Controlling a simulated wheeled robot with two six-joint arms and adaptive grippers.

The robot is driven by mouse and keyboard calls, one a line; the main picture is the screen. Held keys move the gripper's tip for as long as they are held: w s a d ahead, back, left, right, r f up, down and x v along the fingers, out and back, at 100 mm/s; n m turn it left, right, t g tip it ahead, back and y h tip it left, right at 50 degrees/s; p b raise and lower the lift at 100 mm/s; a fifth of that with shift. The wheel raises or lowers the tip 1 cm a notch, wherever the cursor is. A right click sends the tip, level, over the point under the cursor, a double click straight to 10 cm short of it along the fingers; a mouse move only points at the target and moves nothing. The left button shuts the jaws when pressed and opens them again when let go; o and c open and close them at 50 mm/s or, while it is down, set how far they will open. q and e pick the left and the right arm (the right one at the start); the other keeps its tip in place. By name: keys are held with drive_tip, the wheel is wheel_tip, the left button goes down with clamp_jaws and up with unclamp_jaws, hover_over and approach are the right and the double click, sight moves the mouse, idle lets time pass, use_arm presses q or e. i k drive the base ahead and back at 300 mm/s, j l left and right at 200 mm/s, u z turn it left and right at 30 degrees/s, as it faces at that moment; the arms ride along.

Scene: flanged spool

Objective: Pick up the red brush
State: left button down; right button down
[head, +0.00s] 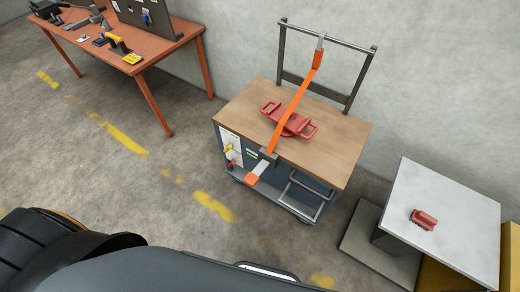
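The red brush (423,219) lies on the pale grey top of a pedestal table (455,190) at the right of the head view. It is small, and its bristles cannot be made out clearly. It lies apart from other things, with bare tabletop around it. Neither of my grippers shows in this view.
A wooden-topped cart (245,110) stands left of the pedestal table, carrying a red two-handled object (291,123) under an orange strap (294,102). A workbench (160,55) with tools is at the upper left. A yellow block (440,277) is at the lower right. Open floor lies left.

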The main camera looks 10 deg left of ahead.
sight(424, 220)
drive_tip(key=z, duration=1.65)
